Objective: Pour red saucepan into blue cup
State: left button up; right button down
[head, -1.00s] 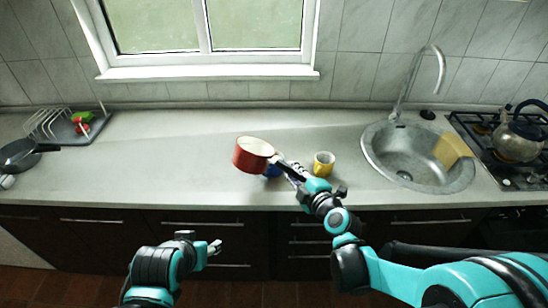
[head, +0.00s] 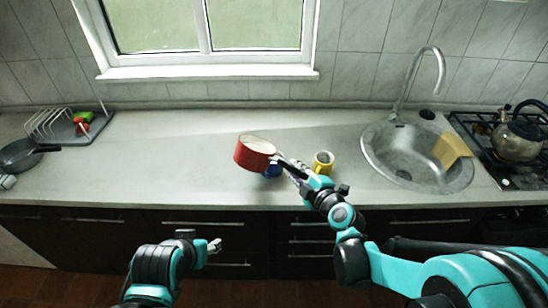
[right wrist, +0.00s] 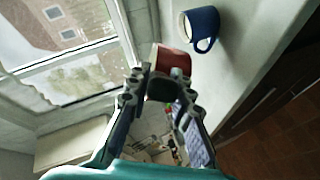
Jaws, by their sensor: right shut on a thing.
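The red saucepan (head: 252,155), with a pale inside and a dark handle, is held in the air over the counter; it also shows in the right wrist view (right wrist: 172,61). My right gripper (head: 293,171) is shut on its handle. The pan looks tilted, and its contents cannot be made out. The blue cup (head: 273,171) stands on the counter below and just right of the pan, partly hidden by pan and handle. In the right wrist view the blue cup (right wrist: 203,28) shows its handle and pale inside. My left gripper (head: 213,247) is low in front of the drawers, away from both.
A yellow mug (head: 324,163) stands right of the blue cup, close to my right gripper. The sink (head: 375,163) and a kettle (head: 518,138) on the hob are farther right. A dish rack (head: 48,123) and dark frying pan (head: 18,156) are at left. The left counter is mostly clear.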

jog(key=shift+w+d+r+m+g+y+p, duration=0.3)
jog(key=shift+w+d+r+m+g+p, duration=0.1)
jog(key=shift+w+d+m+p, duration=0.3)
dwell(1.6)
jog(key=s+a+f+n+b, duration=0.1)
jog(key=s+a+f+b, duration=0.1)
jog(key=shift+n+t+b, duration=0.4)
jog(key=shift+s+a+f+n+t+h+b, duration=0.2)
jog(key=shift+s+a+f+n+t+b, duration=0.15)
jog(key=shift+s+a+n+b, duration=0.45)
jog(key=shift+s+a+f+n+t+h+b, duration=0.2)
jog(key=shift+s+a+f+n+t+b, duration=0.15)
jog(key=shift+a+n+b, duration=0.45)
jog(key=shift+s+a+f+n+t+h+b, duration=0.25)
jog(key=shift+s+a+n+t+b, duration=0.25)
jog(key=shift+b, duration=0.6)
